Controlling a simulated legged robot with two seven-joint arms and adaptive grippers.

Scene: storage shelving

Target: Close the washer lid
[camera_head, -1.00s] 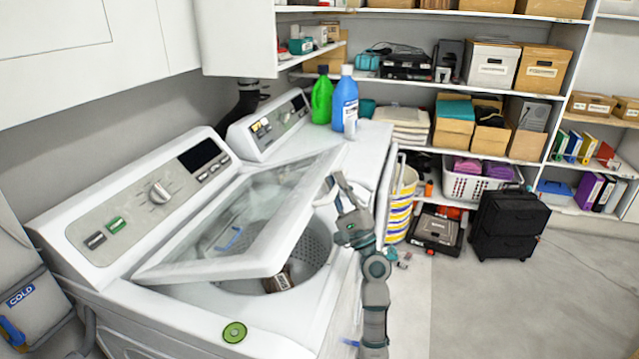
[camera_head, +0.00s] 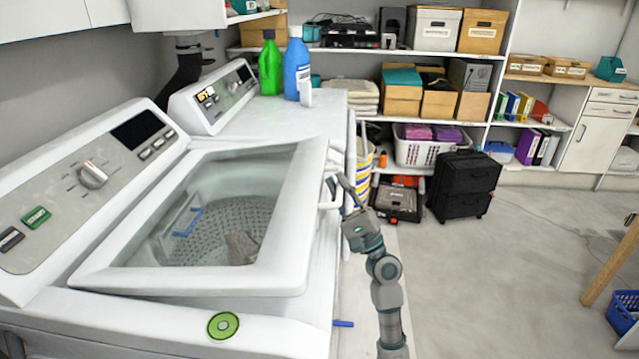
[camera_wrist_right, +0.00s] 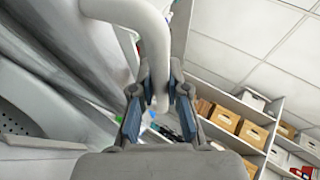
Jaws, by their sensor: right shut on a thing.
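The washer (camera_head: 60,312) stands at the left, with its glass-windowed white lid (camera_head: 285,245) tilted low over the drum opening. I cannot tell exactly how wide the gap under its edge is. The white lid handle (camera_head: 331,198) is on the lid's right side. My right gripper (camera_head: 343,190) is at the handle. In the right wrist view, the fingers (camera_wrist_right: 160,100) are shut around the pale handle bar (camera_wrist_right: 154,45). A brown item (camera_head: 240,247) shows through the glass in the drum. My left gripper is not in view.
A green bottle (camera_head: 270,66) and a blue bottle (camera_head: 296,66) stand on the neighbouring machine. A round green object (camera_head: 223,325) is on the washer's front rim. The floor at right is mostly clear.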

